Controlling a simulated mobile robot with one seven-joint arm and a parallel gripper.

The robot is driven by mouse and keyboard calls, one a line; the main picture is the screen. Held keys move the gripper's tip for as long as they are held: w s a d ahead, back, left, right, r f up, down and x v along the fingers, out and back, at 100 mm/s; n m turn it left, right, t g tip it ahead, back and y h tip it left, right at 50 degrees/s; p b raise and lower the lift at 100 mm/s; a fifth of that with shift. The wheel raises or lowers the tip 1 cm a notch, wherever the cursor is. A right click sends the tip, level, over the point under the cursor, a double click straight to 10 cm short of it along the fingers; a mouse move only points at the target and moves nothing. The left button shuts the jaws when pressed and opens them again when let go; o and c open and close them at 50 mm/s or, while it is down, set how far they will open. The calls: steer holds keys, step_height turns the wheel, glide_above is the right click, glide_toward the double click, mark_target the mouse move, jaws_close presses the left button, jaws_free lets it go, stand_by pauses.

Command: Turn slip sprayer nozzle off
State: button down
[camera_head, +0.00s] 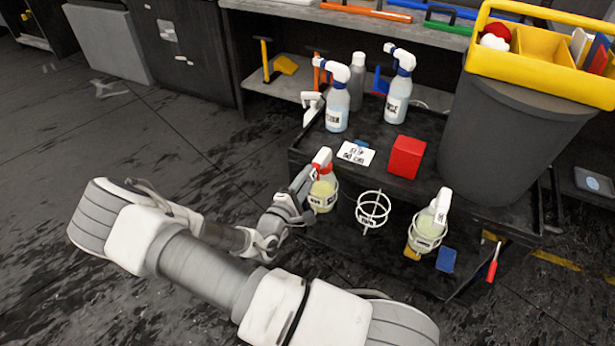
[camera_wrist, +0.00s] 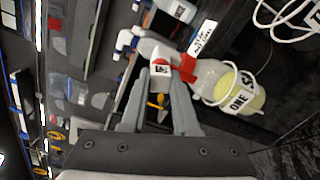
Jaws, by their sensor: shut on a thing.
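A spray bottle with a red collar and pale yellow liquid (camera_head: 323,192) stands in a white ring holder on the near side of the black cart. In the wrist view the same bottle (camera_wrist: 212,76) lies sideways across the picture, in a ring whose label is only partly readable. My gripper (camera_head: 309,176) is at the bottle's head, to its left. In the wrist view my gripper's fingertips (camera_wrist: 159,72) close on the small white nozzle (camera_wrist: 160,68), which bears a mark. The nozzle's exact turn cannot be read.
An empty white ring holder (camera_head: 373,209) and another yellow-filled sprayer (camera_head: 430,226) hang to the right. On the cart top (camera_head: 394,188) are two blue-collared sprayers (camera_head: 337,107) (camera_head: 397,97), a red block (camera_head: 406,157) and a white card (camera_head: 356,153). A grey bin (camera_head: 500,140) stands right.

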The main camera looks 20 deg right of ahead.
steer(key=n, duration=1.3)
steer(key=shift+n, duration=0.4)
stand_by(0.3)
steer(key=c, duration=0.6)
jaws_free()
steer(key=shift+c, duration=0.2)
steer(key=p+v, duration=0.2)
steer(key=v, duration=1.5)
